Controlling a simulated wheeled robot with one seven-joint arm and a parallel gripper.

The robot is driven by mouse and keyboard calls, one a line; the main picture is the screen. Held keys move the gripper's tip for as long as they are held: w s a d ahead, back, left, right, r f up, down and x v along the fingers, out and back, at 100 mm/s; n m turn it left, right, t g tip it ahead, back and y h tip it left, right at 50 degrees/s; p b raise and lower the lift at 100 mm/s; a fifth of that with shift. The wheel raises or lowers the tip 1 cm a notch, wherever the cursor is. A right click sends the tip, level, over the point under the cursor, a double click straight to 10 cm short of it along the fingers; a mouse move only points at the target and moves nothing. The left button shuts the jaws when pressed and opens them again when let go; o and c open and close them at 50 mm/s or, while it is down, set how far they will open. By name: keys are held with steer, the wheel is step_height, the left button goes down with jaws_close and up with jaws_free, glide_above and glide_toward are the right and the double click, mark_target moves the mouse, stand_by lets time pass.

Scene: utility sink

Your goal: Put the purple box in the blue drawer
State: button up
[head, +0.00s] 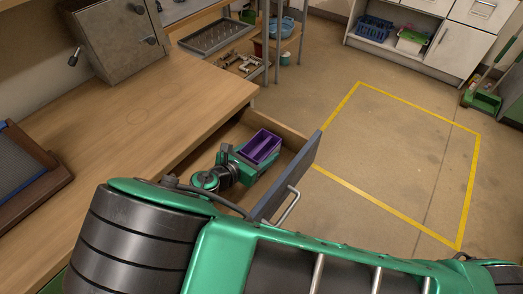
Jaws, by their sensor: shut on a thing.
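The purple box (262,146) is a small open container with a divider. It shows at the far end of my gripper (250,157), over the open drawer. My gripper is shut on it; the fingertips are mostly hidden by the box and my wrist. The drawer (295,180) is pulled out from under the wooden bench, with a blue-grey front and a metal bar handle (286,207). The box appears within the drawer's outline; I cannot tell whether it touches the drawer floor. My large green and grey arm covers the foreground and hides the drawer's near part.
The wooden bench top (160,110) is mostly clear. A metal cabinet (115,38) stands at its back and a dark framed tray (25,170) at left. A shelf rack (280,50) stands behind the drawer. Open floor with a yellow outline (400,100) lies to the right.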

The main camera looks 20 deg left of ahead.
mark_target(249, 159)
steer(key=o, duration=1.1)
steer(key=shift+f, duration=0.1)
steer(key=shift+r, duration=0.2)
steer(key=v, duration=1.2)
steer(key=shift+a+f, duration=0.1)
steer(key=shift+f, duration=0.05)
